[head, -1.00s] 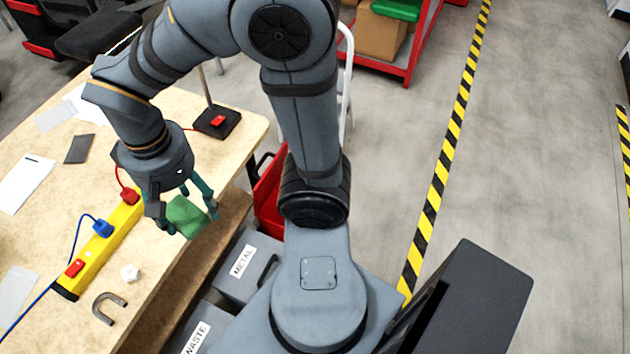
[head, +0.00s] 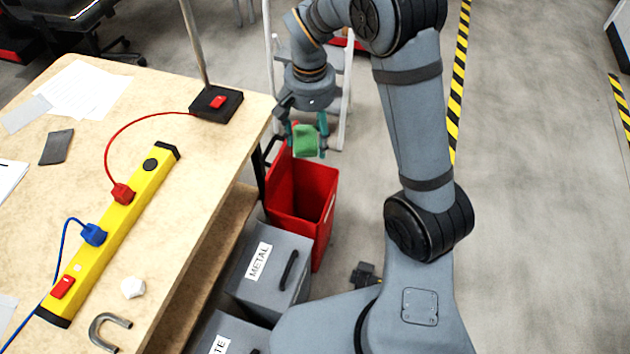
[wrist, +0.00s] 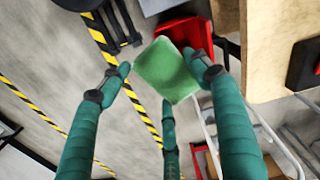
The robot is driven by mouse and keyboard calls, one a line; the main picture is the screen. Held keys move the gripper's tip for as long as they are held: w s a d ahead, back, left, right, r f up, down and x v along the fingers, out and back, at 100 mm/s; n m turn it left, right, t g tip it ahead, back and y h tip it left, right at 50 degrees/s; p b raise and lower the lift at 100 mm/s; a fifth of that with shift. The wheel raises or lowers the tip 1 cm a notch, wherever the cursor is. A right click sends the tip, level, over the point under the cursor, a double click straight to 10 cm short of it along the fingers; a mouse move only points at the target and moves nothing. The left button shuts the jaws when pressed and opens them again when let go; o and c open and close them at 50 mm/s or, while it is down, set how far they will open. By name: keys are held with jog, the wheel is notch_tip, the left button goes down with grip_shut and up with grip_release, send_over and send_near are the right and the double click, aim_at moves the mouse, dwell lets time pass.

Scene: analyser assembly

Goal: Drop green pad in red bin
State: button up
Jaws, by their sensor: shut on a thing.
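The green pad (head: 305,141) is a small block held between the fingers of my gripper (head: 307,130). In the head view it appears over the upper part of the open red bin (head: 312,190). The bin stands on the floor beside the table, and its inside is partly visible. In the wrist view the green pad (wrist: 168,70) sits between the teal fingers of my gripper (wrist: 165,85), with part of the red bin (wrist: 183,32) behind it. The pad's height above the bin is hard to tell.
The wooden table (head: 190,215) is at the left, holding a yellow power strip (head: 115,230) and a black lamp base (head: 216,103). A grey bin marked METAL (head: 262,272) stands in front of the red bin. A white ladder-like frame (head: 340,95) stands behind.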

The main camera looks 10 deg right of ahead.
jog(key=w+f+b, duration=0.3)
jog(key=f+b, duration=0.3)
jog(key=f, duration=0.5)
jog(key=w+d+f+m+b, duration=0.1)
jog(key=w+f+b, duration=0.3)
jog(key=f, duration=0.8)
jog(key=w+d+f+m+b, duration=0.1)
jog(key=w+f+b, duration=0.3)
jog(key=f+b, duration=0.4)
notch_tip(320, 180, down, 4)
jog(key=shift+d+f+b, duration=0.1)
jog(key=shift+d+b, duration=0.1)
jog(key=shift+b, duration=0.15)
jog(key=shift+w, duration=0.1)
jog(key=o, duration=1.1)
